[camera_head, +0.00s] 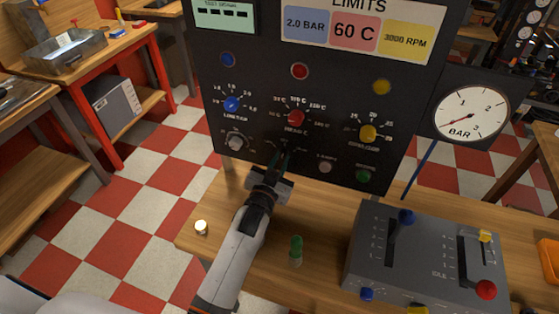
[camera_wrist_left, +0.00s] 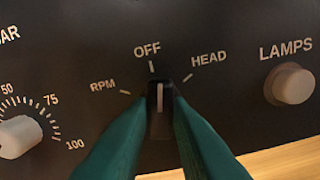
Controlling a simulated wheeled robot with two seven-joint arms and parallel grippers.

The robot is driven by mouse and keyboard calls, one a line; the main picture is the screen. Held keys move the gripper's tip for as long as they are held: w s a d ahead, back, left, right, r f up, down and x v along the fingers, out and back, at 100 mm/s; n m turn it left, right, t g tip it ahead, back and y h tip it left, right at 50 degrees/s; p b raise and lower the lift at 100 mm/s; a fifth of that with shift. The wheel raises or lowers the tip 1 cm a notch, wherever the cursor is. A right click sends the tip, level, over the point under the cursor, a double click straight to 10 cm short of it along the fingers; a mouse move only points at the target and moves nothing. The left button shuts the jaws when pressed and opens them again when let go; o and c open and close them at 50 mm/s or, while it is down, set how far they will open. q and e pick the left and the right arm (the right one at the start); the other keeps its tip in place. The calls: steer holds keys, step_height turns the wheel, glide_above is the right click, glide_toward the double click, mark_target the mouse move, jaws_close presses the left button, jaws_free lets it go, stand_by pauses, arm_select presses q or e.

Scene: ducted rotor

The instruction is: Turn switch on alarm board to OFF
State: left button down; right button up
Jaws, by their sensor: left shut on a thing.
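The black alarm board (camera_head: 310,145) stands upright on the wooden bench. In the left wrist view, its black rotary switch (camera_wrist_left: 160,96) sits among the labels RPM, OFF (camera_wrist_left: 147,50) and HEAD. The white line on the switch points nearly straight up, close to the OFF tick. My left gripper (camera_wrist_left: 160,108) is shut on the switch, with one teal finger on each side. In the head view my left gripper (camera_head: 283,163) reaches the lower middle of the board and hides the switch. My right gripper is not in view.
A white LAMPS button (camera_wrist_left: 292,85) is right of the switch, and a pale dial (camera_wrist_left: 20,136) is left of it. A grey lever box (camera_head: 425,262) stands on the bench at right. A green-topped cylinder (camera_head: 296,248) stands beside my left arm.

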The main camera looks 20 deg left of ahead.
arm_select(q)
steer(key=shift+n, duration=1.2)
steer(key=c, duration=1.3)
jaws_free()
steer(key=s+b, duration=0.1)
steer(key=s, duration=1.1)
steer(key=shift+a, duration=0.2)
